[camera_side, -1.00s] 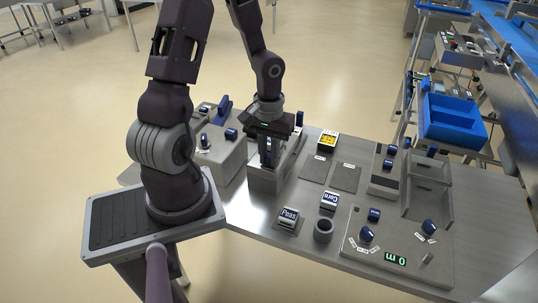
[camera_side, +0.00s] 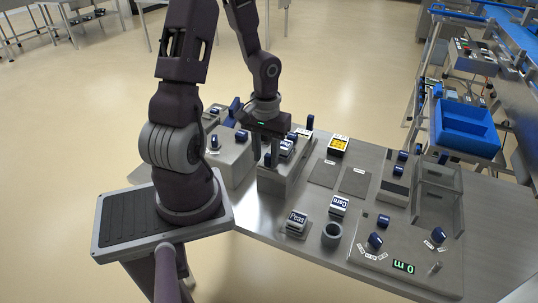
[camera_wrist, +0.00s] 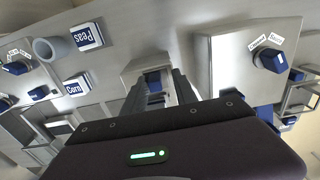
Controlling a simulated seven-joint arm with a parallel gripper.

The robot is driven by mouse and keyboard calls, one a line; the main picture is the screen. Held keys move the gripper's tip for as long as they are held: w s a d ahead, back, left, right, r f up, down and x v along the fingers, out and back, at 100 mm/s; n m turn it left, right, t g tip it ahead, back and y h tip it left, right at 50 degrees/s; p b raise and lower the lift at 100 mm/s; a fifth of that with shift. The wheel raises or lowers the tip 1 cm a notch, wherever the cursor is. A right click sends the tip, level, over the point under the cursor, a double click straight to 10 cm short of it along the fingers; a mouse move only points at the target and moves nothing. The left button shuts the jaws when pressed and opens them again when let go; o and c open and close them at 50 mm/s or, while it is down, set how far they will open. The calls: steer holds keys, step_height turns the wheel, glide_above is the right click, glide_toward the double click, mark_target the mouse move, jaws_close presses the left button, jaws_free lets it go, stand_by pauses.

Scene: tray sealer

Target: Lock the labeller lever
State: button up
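My gripper (camera_side: 266,160) is over the left end of a long grey station (camera_side: 284,182). Its two fingers point down and stand apart, with nothing seen held between them. A blue part with a white patch (camera_side: 287,147) on that station shows just right of the fingers. In the wrist view a blue part (camera_wrist: 153,78) sits beyond and between the fingers (camera_wrist: 158,88); contact cannot be told. A grey box (camera_side: 232,160) to the left carries a blue lever (camera_side: 214,142) beside small labels. This lever seems to show in the wrist view (camera_wrist: 270,60). Which lever is the labeller's is not readable.
Blocks marked Peas (camera_side: 297,218) and Corn (camera_side: 339,205) stand near a grey cup (camera_side: 331,235). A panel with blue knobs and a green display (camera_side: 403,267) is at front right. A yellow-topped block (camera_side: 338,146) stands behind two dark mats.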

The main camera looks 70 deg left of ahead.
mark_target(267, 154)
step_height(267, 154, up, 7)
steer(key=shift+r, duration=0.1)
stand_by(0.5)
steer(key=shift+d, duration=0.1)
steer(key=s+d+r+m+t, duration=0.2)
steer(key=s+d+r+m, duration=0.1)
steer(key=d+r, duration=0.4)
steer(key=s+d+r+m+t, duration=0.3)
steer(key=d+r+m, duration=0.3)
steer(key=d+r, duration=0.2)
steer(key=d, duration=0.2)
steer(key=shift+d+r+t, duration=0.25)
steer(key=shift+d+t, duration=0.05)
steer(key=shift+d, duration=0.1)
